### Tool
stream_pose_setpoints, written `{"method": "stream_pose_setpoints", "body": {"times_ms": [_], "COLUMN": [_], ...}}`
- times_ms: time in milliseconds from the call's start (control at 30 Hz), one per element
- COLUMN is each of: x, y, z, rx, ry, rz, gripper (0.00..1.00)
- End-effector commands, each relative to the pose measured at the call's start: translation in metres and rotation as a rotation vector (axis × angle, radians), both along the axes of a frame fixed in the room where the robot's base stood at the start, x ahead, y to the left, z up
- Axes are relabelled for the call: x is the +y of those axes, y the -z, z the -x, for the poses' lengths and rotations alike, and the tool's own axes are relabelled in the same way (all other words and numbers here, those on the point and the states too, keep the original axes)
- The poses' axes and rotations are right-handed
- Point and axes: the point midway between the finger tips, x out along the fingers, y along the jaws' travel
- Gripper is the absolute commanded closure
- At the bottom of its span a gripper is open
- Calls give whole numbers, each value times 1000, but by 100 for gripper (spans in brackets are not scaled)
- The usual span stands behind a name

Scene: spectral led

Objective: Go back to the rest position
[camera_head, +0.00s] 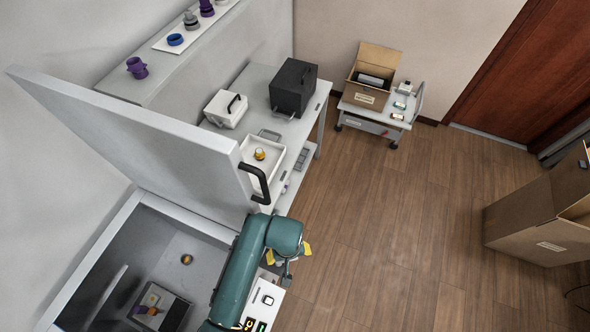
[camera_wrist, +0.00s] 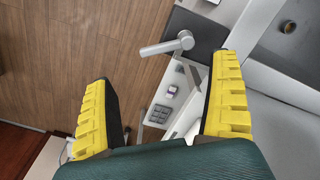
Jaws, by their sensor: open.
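My gripper (camera_head: 288,256) is at the end of my teal arm, in front of the open grey chamber and beside its raised lid (camera_head: 165,150). In the wrist view my gripper (camera_wrist: 164,70) has its two yellow-padded fingers spread wide with nothing held between them. A grey lever-like handle (camera_wrist: 168,45) shows beyond the fingertips, and the gripper looks apart from it. The black handle (camera_head: 258,185) on the lid's edge is just above my arm in the head view. My arm hides part of the white control panel (camera_head: 265,300).
The open chamber (camera_head: 195,245) holds a small brown round piece (camera_head: 186,259) and a dark fixture (camera_head: 160,308). A bench behind carries a white tray (camera_head: 275,153), a white box (camera_head: 226,108) and a black box (camera_head: 293,88). Cardboard boxes stand farther off.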

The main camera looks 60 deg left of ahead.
Motion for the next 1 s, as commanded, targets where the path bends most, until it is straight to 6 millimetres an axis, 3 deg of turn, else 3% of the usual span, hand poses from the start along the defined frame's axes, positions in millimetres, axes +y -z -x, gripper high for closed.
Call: {"method": "stream_pose_setpoints", "body": {"times_ms": [333,367,467,667,800,900,1000], "x": [-3,-7,-25,-74,-120,-156,-193], "y": [-1,-4,-29,-136,-229,-301,-377], "z": [-2,-7,-47,-156,-213,-238,-248], "rx": [0,-3,-43,-314,-566,-756,-956], "ry": [9,29,142,383,541,645,733], "rz": [0,-2,-35,-202,-331,-424,-525], "gripper": [9,9,9,9,9,9,9]}}
